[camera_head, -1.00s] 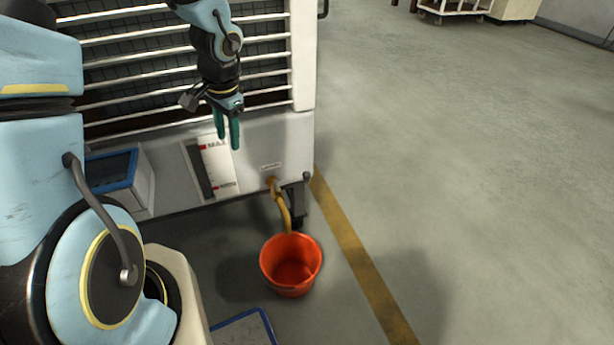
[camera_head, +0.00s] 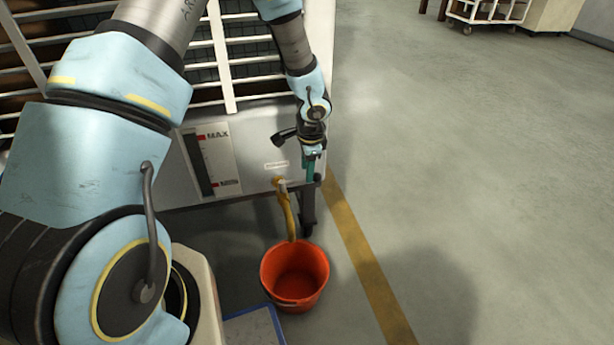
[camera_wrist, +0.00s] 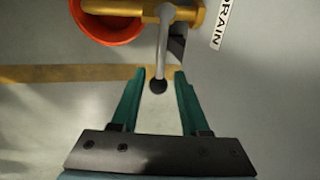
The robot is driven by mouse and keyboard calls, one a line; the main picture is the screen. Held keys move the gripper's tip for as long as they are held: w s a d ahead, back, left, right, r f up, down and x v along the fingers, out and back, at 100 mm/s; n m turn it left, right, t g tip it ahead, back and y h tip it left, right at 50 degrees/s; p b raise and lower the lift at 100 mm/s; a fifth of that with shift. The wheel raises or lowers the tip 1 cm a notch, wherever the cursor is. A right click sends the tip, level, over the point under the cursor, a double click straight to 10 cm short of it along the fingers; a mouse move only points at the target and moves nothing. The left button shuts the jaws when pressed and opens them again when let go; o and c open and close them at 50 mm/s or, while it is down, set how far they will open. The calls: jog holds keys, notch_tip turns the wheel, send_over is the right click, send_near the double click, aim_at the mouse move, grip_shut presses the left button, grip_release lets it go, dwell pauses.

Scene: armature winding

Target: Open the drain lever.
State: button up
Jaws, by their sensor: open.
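The drain lever (camera_wrist: 162,52) is a grey rod with a dark round knob (camera_wrist: 158,86) at its end, on a brass drain valve (camera_wrist: 130,9). In the wrist view the knob lies between the green fingertips of my gripper (camera_wrist: 158,74), with a gap on both sides. My gripper also shows in the head view (camera_head: 312,170), at the cabinet's lower right corner, right of the brass valve (camera_head: 279,182). It is open and holds nothing. In the head view the lever is hidden or too small to tell. A DRAIN label (camera_wrist: 224,20) is beside the valve.
A level gauge marked MAX (camera_head: 212,158) is on the cabinet to the left. A dark caster leg (camera_head: 308,208) stands beside the hose.

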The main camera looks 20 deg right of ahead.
jog(key=shift+w+f, duration=0.25)
jog(key=shift+f, duration=0.9)
grip_shut()
dwell(0.6)
